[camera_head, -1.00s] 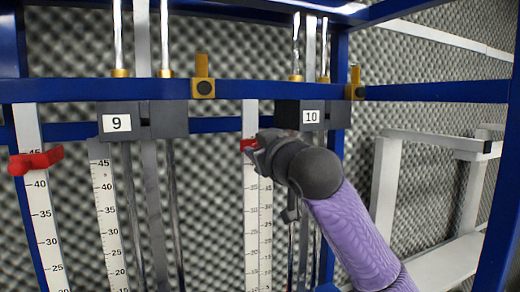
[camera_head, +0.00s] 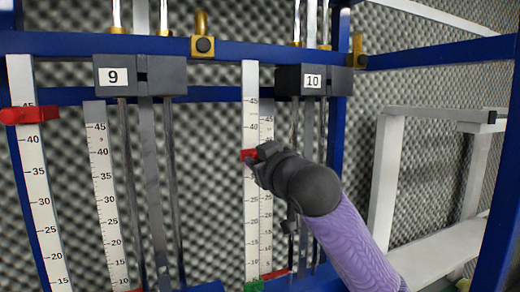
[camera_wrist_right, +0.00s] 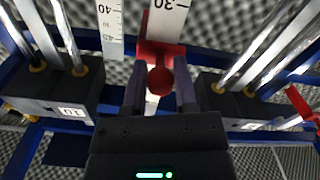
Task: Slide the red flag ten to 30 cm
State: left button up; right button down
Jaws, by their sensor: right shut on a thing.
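The red flag (camera_head: 248,155) sits on the white ruler (camera_head: 250,85) just left of block 10. In the head view it is near the 35 mark, partly hidden by my right gripper. My right gripper (camera_head: 262,158) is shut on the flag from the right. In the right wrist view the two fingers (camera_wrist_right: 159,95) close on the flag's round red knob (camera_wrist_right: 160,80). The ruler's 30 mark shows just beyond the flag there. My left gripper is not in view.
Block 10 (camera_head: 312,80) and block 9 (camera_head: 140,76) hang below the blue beam (camera_head: 390,62) on metal rods. Another red flag (camera_head: 28,114) is on the far left ruler near 45. A white frame (camera_head: 385,180) stands at the right.

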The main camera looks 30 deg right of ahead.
notch_tip(320, 180, down, 6)
jog(key=b, duration=0.2)
jog(key=shift+b, duration=0.4)
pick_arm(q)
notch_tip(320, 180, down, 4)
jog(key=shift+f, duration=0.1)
pick_arm(e)
jog(key=shift+f, duration=0.25)
jog(key=c, duration=0.8)
grip_release()
jog(key=o, duration=0.4)
